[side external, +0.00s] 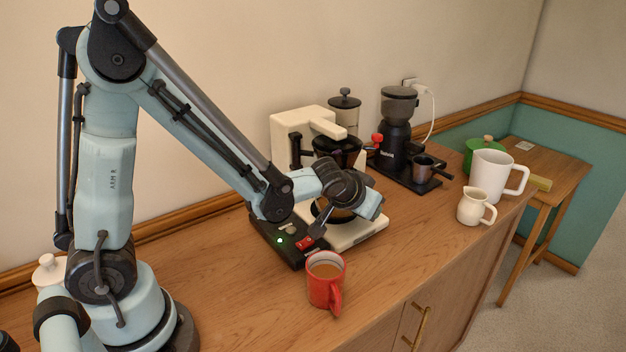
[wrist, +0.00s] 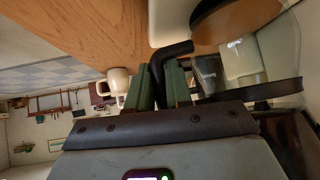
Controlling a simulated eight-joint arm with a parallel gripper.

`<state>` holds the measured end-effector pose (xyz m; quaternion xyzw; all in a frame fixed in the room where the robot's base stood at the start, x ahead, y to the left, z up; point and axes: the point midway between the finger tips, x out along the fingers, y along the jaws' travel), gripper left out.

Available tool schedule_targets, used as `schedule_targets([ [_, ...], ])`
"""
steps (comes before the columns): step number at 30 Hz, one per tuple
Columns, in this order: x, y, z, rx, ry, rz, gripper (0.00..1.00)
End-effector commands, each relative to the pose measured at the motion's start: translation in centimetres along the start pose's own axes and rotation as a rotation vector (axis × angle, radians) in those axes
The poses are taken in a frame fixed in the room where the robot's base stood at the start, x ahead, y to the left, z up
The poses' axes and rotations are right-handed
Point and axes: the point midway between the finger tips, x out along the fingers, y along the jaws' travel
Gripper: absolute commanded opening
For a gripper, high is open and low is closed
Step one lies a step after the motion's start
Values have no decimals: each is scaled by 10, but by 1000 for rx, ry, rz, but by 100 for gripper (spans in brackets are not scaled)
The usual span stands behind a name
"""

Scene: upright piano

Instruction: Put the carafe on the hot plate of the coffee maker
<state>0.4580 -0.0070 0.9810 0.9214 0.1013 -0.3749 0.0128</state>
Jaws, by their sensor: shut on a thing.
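The cream coffee maker (side external: 293,130) stands on the wooden counter, with a dark filter basket and a pale base (side external: 362,232). The glass carafe (side external: 335,214) is low over this base, with brown coffee inside, partly hidden by my gripper (side external: 354,196). In the wrist view, the green fingers of my gripper (wrist: 164,72) are shut on the carafe's black handle (wrist: 177,50). The carafe's glass (wrist: 250,58) fills the right side of that view. I cannot tell whether its bottom touches the hot plate, which is hidden from the side.
A red mug (side external: 325,281) of brown drink stands in front of a black switch box (side external: 277,236). A black grinder (side external: 396,125) stands behind right. A white pitcher (side external: 487,173), a small cream jug (side external: 471,207) and a green pot (side external: 477,148) are farther right.

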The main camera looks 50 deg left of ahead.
Motion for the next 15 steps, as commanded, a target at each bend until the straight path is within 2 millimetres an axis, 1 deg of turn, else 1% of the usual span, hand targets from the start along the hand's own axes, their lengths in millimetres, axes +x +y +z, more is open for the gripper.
schedule_targets([
  [1,1,-7,-1,-1,1,-3,0],
  [4,2,-15,-2,0,2,-2,0],
  [7,5,-12,2,3,2,0,0],
  [15,6,-12,3,2,2,0,0],
])
